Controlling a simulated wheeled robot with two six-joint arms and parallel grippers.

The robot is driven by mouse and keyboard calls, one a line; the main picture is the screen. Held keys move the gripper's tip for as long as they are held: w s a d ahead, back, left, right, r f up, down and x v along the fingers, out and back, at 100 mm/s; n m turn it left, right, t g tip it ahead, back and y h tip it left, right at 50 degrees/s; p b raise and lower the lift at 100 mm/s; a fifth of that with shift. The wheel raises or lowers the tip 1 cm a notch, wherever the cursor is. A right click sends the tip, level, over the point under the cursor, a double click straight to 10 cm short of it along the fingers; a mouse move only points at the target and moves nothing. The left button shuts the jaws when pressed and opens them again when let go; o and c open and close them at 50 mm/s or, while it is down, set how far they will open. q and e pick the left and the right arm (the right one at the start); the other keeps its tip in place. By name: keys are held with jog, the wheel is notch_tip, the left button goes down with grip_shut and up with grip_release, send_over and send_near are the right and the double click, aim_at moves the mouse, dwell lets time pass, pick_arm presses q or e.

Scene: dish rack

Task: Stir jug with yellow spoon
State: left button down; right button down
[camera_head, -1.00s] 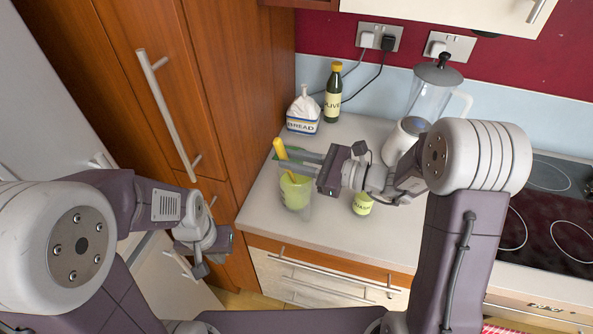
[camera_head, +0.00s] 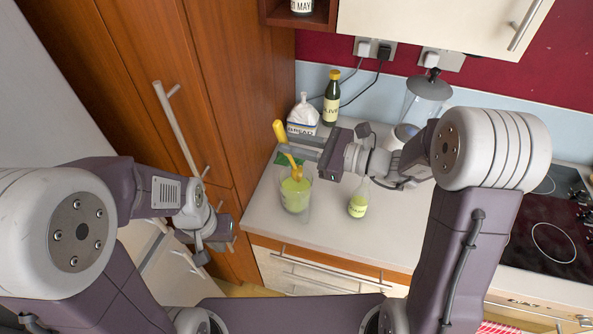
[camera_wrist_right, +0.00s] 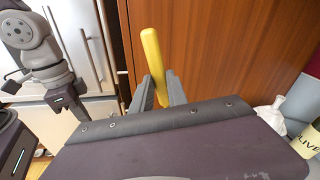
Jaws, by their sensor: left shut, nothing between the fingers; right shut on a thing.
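The clear jug (camera_head: 295,198), holding green liquid, stands upright on the counter near its left end in the head view. The yellow spoon (camera_head: 280,132) is steeply tilted, its handle up and its lower end at the jug's mouth. I cannot tell how deep it reaches. My right gripper (camera_head: 284,151) is shut on the spoon's handle above the jug. The spoon (camera_wrist_right: 153,55) also rises between the fingers in the right wrist view. My left gripper (camera_head: 224,240) is shut and empty, to the left of the counter and apart from the jug.
A small green bottle (camera_head: 357,206) stands right of the jug. A blender (camera_head: 425,95) stands behind my right arm, and the hob (camera_head: 555,235) is at right. The wooden cabinet (camera_head: 160,100) borders the left.

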notch_tip(320, 180, up, 6)
jog(key=p, duration=0.3)
jog(key=shift+f+p, duration=0.15)
jog(key=shift+p, duration=0.2)
